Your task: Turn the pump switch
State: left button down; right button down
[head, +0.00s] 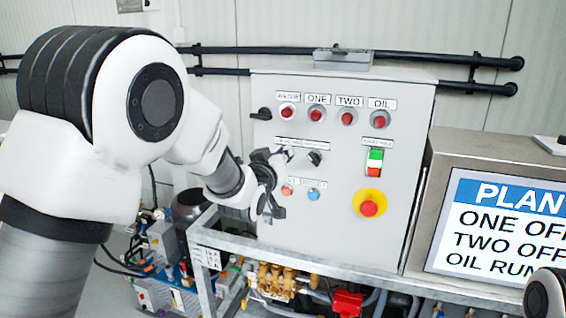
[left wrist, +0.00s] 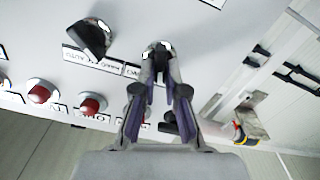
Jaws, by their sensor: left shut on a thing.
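The grey control panel (head: 330,215) stands upright in the head view, with two black rotary switches side by side in its middle. My left gripper (head: 275,160) is at the left-hand switch (head: 286,152). In the left wrist view its fingertips (left wrist: 161,50) are closed together around this switch, which they mostly hide. The right-hand switch (head: 315,157) is free, with its knob tilted; it also shows in the left wrist view (left wrist: 90,38). My right gripper is out of view.
Red lamps (head: 316,115) labelled ONE, TWO and OIL run along the top. A green and red switch (head: 375,162), a yellow-ringed red stop button (head: 369,204) and a blue button (head: 313,194) are nearby. A plan sign (head: 500,225) stands right. Pipes and brass fittings (head: 275,280) lie below.

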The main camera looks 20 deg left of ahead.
pick_arm(q)
jog(key=shift+a+f+n+b, duration=0.1)
jog(key=shift+n+b, duration=0.8)
jog(key=shift+n, duration=0.35)
jog(key=shift+a+f+n+b, duration=0.1)
jog(key=shift+n+b, duration=0.75)
jog(key=shift+n, duration=0.4)
jog(key=shift+r, duration=0.1)
jog(key=c, duration=1.2)
grip_release()
jog(key=s, duration=1.2)
jog(key=shift+a, duration=0.25)
